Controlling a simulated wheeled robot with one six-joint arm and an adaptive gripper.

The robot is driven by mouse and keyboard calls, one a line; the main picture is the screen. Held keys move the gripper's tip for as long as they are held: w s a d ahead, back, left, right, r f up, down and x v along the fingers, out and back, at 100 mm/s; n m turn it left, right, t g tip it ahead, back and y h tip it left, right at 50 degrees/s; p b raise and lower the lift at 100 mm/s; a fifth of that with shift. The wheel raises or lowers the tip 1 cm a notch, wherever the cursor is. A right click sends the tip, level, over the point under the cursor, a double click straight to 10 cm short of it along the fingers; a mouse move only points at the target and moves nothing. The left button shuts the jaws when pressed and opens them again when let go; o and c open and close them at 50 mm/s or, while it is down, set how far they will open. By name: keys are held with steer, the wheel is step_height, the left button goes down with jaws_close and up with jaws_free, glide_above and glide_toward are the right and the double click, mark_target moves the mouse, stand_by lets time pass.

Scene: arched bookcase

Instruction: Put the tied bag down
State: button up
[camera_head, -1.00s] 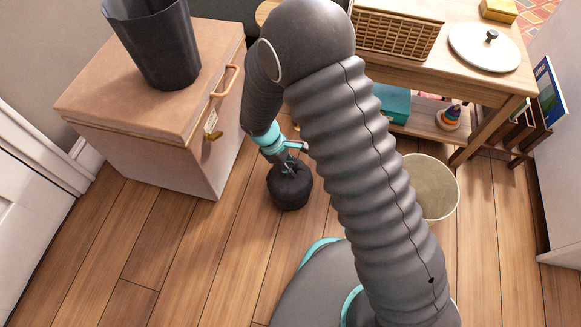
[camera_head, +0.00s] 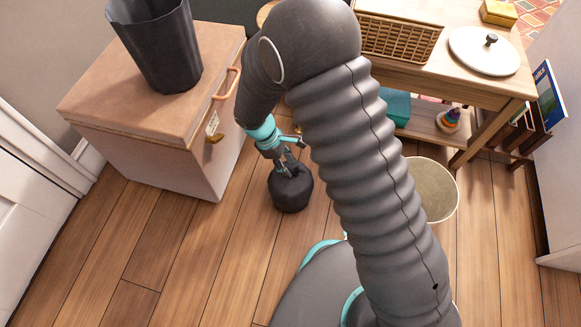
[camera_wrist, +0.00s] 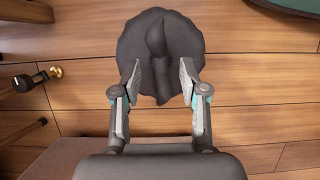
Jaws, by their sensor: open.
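The tied bag (camera_head: 291,190) is dark grey with a knotted top. It stands upright on the wooden floor, between the pinkish chest and the pale bin. In the wrist view the bag (camera_wrist: 160,45) is at the top middle, with its knot and folds towards me. My gripper (camera_head: 290,163) is just above the bag in the head view. In the wrist view my gripper (camera_wrist: 160,80) is open, with its fingers apart on either side of the bag's top. I cannot tell whether a finger still touches it.
A pinkish chest (camera_head: 150,150) with a dark bin (camera_head: 160,50) on top stands at the left. A pale round bin (camera_head: 436,190) is right of my arm. A wooden table (camera_head: 440,66) stands behind. The floor (camera_head: 190,260) in front is clear.

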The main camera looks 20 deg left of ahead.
steer(key=p+v, duration=0.1)
steer(key=v, duration=0.7)
steer(key=shift+r, duration=0.3)
steer(key=w+d+r+m+y, duration=0.2)
steer(key=d+r+m, duration=0.2)
steer(key=d+r, duration=0.55)
steer(key=w+d+r+m+y, duration=0.2)
steer(key=d+r+m, duration=0.3)
steer(key=d+r, duration=0.5)
steer(key=s+d+r+m+t, duration=0.2)
steer(key=s+d+r+m, duration=0.3)
steer(key=d, duration=0.3)
steer(key=s+d+r+m+t, duration=0.3)
steer(key=s+d+r+m, duration=0.2)
steer(key=s+d, duration=0.2)
steer(key=shift+s+d+y, duration=0.2)
steer(key=shift+d+y, duration=0.1)
steer(key=shift+d, duration=0.9)
